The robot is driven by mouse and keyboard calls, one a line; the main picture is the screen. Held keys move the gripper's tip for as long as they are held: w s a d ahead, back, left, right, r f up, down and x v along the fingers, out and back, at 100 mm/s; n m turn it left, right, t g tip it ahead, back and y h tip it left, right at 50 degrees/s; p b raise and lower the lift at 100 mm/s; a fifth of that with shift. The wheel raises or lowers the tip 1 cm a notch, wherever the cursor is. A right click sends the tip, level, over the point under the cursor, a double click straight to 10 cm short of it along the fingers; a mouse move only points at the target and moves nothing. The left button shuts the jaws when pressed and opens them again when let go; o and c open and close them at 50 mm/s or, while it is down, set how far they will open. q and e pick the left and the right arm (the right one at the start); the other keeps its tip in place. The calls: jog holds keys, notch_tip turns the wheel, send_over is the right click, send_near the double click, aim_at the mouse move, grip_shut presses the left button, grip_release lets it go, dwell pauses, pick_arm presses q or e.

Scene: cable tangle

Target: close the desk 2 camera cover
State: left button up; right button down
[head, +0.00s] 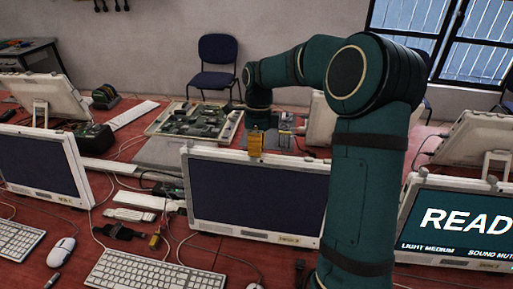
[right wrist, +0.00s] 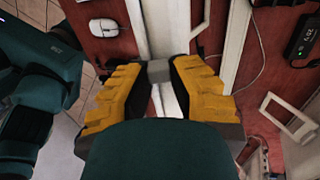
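The middle monitor (head: 262,196) has a dark screen and a pale frame; the small label under it is too small to read. My right gripper (head: 255,143) reaches over its top edge from behind, with yellow fingers pointing down. In the right wrist view, the fingers of my right gripper (right wrist: 160,72) are apart, on either side of a small grey block (right wrist: 158,70) at the monitor's top edge. I cannot tell whether they press on it. The head view hides the block behind the fingers, and the cover's position is not clear. My left gripper is not in view.
A dark monitor (head: 43,162) stands left, and a lit one reading READ (head: 460,222) stands right. A keyboard (head: 155,271), white mouse (head: 61,252) and loose cables lie on the red desk. An open tray of circuit boards (head: 160,123) lies behind.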

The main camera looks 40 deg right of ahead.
jog(key=shift+s+f, duration=0.1)
jog(key=shift+s+d+p, duration=0.5)
jog(key=shift+s+d, duration=0.3)
jog(key=shift+s, duration=0.2)
jog(key=c, duration=0.8)
grip_release()
jog(key=shift+w, duration=0.1)
jog(key=v, duration=1.2)
